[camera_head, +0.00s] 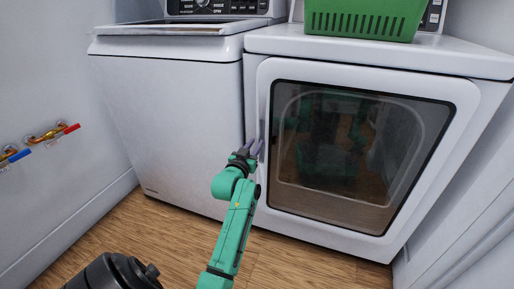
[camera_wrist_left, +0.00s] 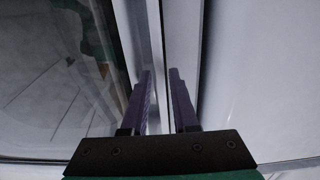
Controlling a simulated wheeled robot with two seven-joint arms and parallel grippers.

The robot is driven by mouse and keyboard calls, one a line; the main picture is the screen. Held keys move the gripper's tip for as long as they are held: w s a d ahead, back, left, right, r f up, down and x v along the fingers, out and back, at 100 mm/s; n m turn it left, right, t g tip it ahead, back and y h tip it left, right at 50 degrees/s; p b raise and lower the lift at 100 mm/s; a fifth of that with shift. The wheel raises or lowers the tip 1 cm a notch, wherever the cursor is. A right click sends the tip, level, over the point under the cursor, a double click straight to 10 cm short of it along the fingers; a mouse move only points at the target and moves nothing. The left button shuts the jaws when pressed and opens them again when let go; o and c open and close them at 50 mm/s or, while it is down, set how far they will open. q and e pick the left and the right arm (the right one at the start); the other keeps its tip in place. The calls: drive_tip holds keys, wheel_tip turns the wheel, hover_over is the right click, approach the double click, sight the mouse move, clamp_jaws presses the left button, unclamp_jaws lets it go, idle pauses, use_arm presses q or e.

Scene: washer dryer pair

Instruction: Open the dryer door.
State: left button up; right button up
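The dryer (camera_head: 400,55) is the white machine on the right, and its door (camera_head: 355,150) has a large dark glass panel in a white frame. The door looks shut. My left gripper (camera_head: 254,148) is at the door's left edge, its purple fingers pointing at the machine. In the left wrist view, the fingers (camera_wrist_left: 162,100) are apart, with the pale door edge (camera_wrist_left: 156,50) running between and beyond them. I cannot tell whether they touch it. The dark glass (camera_wrist_left: 70,80) lies to their left. My right gripper is not in view.
A white washer (camera_head: 175,110) stands close on the left, with a narrow gap beside the dryer. A green basket (camera_head: 365,18) sits on top of the dryer. Red and blue taps (camera_head: 45,137) are on the left wall. The wooden floor (camera_head: 150,235) in front is clear. A wall is close on the right.

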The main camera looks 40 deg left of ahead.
use_arm(q)
drive_tip(key=shift+w+a, duration=0.25)
drive_tip(key=shift+w, duration=0.45)
clamp_jaws()
idle(0.9)
